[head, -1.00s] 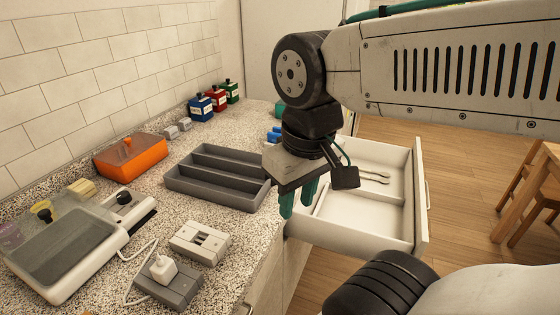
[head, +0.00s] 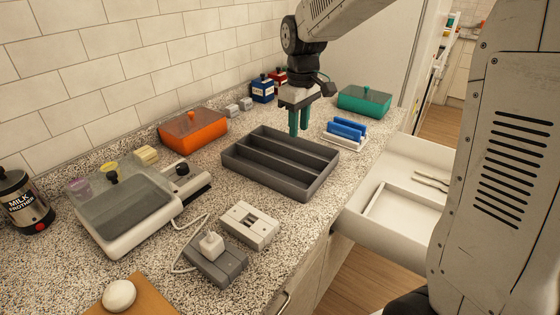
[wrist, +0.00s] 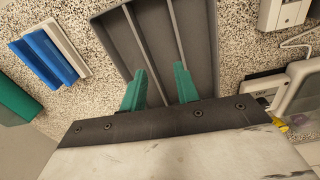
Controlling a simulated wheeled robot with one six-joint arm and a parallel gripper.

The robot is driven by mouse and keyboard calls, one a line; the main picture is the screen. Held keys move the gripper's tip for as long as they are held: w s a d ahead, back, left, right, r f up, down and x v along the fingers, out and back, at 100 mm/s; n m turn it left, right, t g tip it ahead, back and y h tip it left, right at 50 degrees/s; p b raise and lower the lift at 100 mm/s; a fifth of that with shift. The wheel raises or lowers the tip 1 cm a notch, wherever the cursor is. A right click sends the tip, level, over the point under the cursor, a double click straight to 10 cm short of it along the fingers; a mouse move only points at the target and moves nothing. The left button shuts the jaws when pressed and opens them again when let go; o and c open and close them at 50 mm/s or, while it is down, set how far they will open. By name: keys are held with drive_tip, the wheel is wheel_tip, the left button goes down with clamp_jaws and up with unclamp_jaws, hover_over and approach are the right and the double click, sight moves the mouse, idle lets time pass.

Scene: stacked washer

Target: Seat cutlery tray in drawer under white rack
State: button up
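The dark grey cutlery tray (head: 262,182) with long compartments lies empty on the speckled counter. The white rack (head: 344,142) with blue pieces in it (head: 347,128) stands just right of the tray's far end. The white drawer (head: 362,232) below the counter is pulled open and holds light cutlery (head: 432,181) and a pale inner divider. My gripper (head: 300,120) points down over the tray's far end. In the wrist view its two green fingers (wrist: 160,88) are apart with nothing held between them, above the tray (wrist: 207,65).

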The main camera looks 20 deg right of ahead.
drive_tip(key=n, duration=0.1)
hover_over(290, 148)
wheel_tip(290, 148, down, 4)
drive_tip(key=shift+f, duration=0.2)
wheel_tip(290, 148, down, 7)
drive_tip(key=shift+w+f, duration=0.1)
drive_tip(key=shift+f, duration=0.05)
clamp_jaws()
